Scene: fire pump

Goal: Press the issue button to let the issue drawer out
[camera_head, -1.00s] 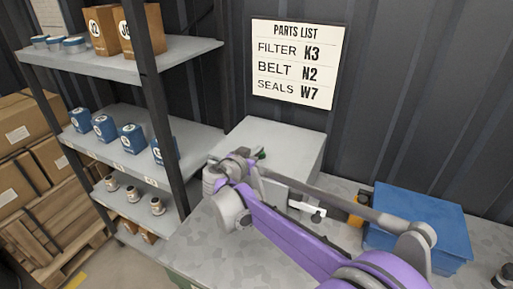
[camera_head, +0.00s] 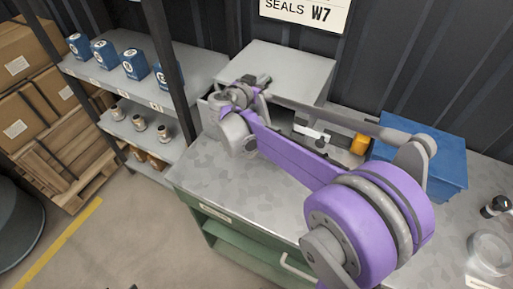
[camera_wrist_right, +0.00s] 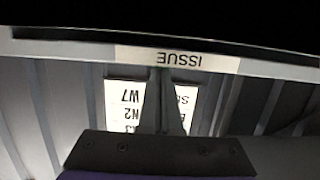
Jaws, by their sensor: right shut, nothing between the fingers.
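The grey box (camera_head: 285,68) stands at the back of the workbench, against the wall. My right gripper (camera_head: 258,83) is at the front of this box, near its top edge, and is shut and empty. A grey edge with a dark gap (camera_head: 212,102) shows left of my right wrist; I cannot tell how far any drawer stands out. In the right wrist view an upside-down ISSUE label (camera_wrist_right: 178,58) sits on a pale strip, with my shut fingers (camera_wrist_right: 160,78) just below it. The issue button is not discernible; contact is unclear. My left gripper is out of view.
The grey workbench (camera_head: 215,163) is clear at the front left. A blue bin (camera_head: 445,165) and an orange item (camera_head: 360,144) lie to the right. A shelf (camera_head: 125,92) with blue boxes stands left. The parts list (camera_head: 305,10) hangs above.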

